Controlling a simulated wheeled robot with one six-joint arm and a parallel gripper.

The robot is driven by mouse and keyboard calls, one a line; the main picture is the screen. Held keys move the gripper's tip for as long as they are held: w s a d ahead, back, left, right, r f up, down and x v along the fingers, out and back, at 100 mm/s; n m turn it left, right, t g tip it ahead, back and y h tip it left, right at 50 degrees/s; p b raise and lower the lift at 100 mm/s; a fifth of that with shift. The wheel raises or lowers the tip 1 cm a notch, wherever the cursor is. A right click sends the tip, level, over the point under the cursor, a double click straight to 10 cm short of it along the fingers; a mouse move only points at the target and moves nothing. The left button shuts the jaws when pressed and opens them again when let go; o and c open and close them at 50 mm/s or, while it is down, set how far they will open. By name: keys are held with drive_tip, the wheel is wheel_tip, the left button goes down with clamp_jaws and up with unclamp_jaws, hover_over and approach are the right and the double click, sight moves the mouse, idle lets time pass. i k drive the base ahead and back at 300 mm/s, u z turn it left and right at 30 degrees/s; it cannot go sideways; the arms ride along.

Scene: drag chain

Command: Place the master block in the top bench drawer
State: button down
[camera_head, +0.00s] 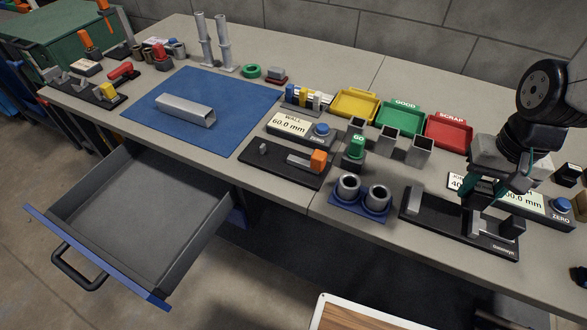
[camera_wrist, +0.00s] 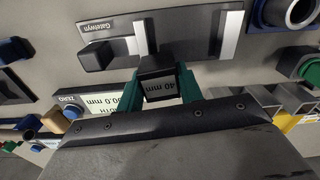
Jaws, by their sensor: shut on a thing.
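My gripper (camera_head: 494,190), with green fingers, is at the right of the bench, above the black gauge fixture marked Gatewyn (camera_head: 438,222). In the wrist view its fingers (camera_wrist: 161,74) are shut on a dark block (camera_wrist: 157,65), which I take as the master block. The arm and fingers hide most of it in the head view. I cannot tell whether it touches the fixture. The top bench drawer (camera_head: 82,258) is pulled out at the left front, and its grey inside is empty.
A blue mat (camera_head: 235,100) with a metal channel (camera_head: 186,109) lies behind the drawer. A wall gauge (camera_head: 285,165), a green GO button (camera_head: 354,147), a blue holder with two rings (camera_head: 362,205) and yellow, green and red trays (camera_head: 450,131) stand between it and my gripper.

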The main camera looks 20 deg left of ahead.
sight(130, 205)
drive_tip(key=u, duration=0.4)
drive_tip(key=k, duration=0.45)
drive_tip(key=u, duration=0.8)
drive_tip(key=i, duration=0.6)
drive_tip(key=u, duration=0.75)
drive_tip(key=i, duration=0.5)
drive_tip(key=u, duration=0.1)
